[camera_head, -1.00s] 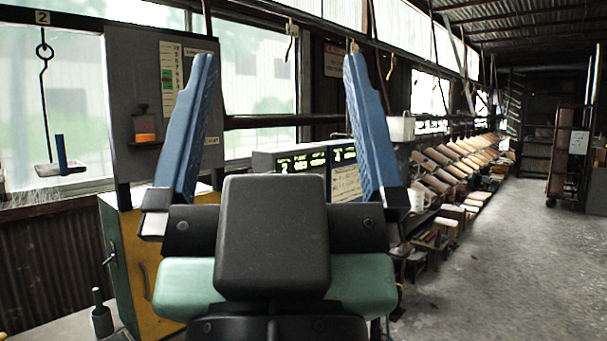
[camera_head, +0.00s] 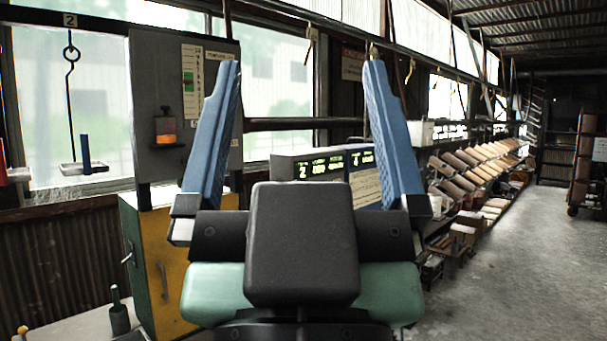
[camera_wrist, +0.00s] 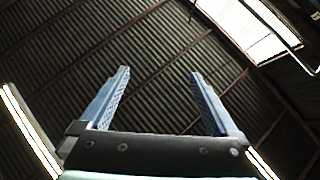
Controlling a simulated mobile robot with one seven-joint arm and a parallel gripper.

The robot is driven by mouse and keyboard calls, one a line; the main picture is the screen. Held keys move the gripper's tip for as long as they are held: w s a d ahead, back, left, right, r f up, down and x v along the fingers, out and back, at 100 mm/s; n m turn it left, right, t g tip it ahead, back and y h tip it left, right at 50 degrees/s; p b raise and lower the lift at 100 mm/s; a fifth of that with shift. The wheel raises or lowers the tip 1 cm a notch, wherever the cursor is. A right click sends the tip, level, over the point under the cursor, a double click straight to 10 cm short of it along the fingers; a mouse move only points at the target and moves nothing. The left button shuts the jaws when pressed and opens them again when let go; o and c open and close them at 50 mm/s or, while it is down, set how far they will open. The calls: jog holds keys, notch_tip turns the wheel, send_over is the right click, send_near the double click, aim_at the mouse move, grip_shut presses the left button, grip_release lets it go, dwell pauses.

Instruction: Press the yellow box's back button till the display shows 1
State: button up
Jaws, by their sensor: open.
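A cabinet with a yellow front (camera_head: 170,270) and a greenish side stands left of centre in the head view, partly hidden behind my gripper. I see no button on it. Display units (camera_head: 318,168) with lit green digits stand behind my gripper. A 2 seems to show on the nearer one, but the rest is too small to read. My gripper (camera_head: 300,65) is open and empty, with its two blue fingers pointing up. In the wrist view, the open gripper (camera_wrist: 158,72) has only the roof between its fingers.
A hook (camera_head: 70,100) marked 2 carries a small tray with a blue piece at left. A dark panel (camera_head: 160,75) holds a small box with an orange part. The floor (camera_head: 500,270) at right is clear.

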grip_shut()
dwell(1.5)
